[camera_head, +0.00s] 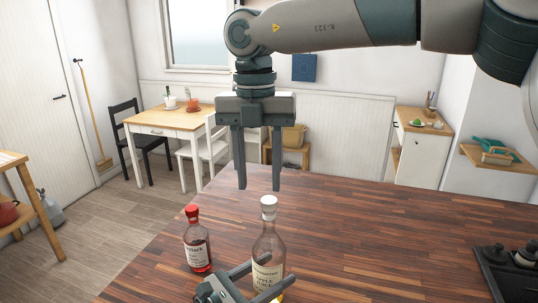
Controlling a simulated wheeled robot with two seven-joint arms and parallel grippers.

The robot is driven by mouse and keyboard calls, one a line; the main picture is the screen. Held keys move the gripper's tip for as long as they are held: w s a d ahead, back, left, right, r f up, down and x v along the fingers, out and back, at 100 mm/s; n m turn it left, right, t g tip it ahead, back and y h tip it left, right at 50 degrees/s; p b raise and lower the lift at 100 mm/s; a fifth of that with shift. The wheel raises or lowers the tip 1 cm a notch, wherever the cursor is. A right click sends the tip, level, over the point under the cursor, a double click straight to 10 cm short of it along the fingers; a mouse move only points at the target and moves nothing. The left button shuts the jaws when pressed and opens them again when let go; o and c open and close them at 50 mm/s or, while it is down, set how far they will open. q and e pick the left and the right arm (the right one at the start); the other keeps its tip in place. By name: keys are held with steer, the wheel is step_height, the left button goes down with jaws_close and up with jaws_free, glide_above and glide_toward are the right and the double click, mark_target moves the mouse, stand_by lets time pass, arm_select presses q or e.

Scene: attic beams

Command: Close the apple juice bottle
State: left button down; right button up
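The apple juice bottle (267,246) is clear with a pale label and stands upright on the wooden counter. A white cap (268,207) sits on top of its neck; how tightly it is seated cannot be told. My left gripper (262,279), at the bottom edge, has its fingers on both sides of the bottle's lower body and appears shut on it. My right gripper (258,188) points straight down above and slightly left of the cap. Its two fingers are apart with nothing between them, and it does not touch the cap.
A dark tray (507,277) with small items is at the counter's right edge. The counter (385,235) between is clear. A table and chairs stand farther back.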

mark_target(269, 199)
steer(key=n, duration=0.7)
steer(key=r+n, duration=0.1)
steer(key=n, duration=0.7)
steer(key=d+r+n, duration=0.1)
steer(key=n, duration=0.7)
steer(key=shift+w+r, duration=0.1)
steer(key=shift+w, duration=0.3)
steer(key=n, duration=0.6)
steer(key=shift+w+d+r+n+t, duration=0.3)
steer(key=shift+w+d+r+n, duration=0.05)
steer(key=shift+d+n, duration=0.05)
steer(key=shift+f, duration=4)
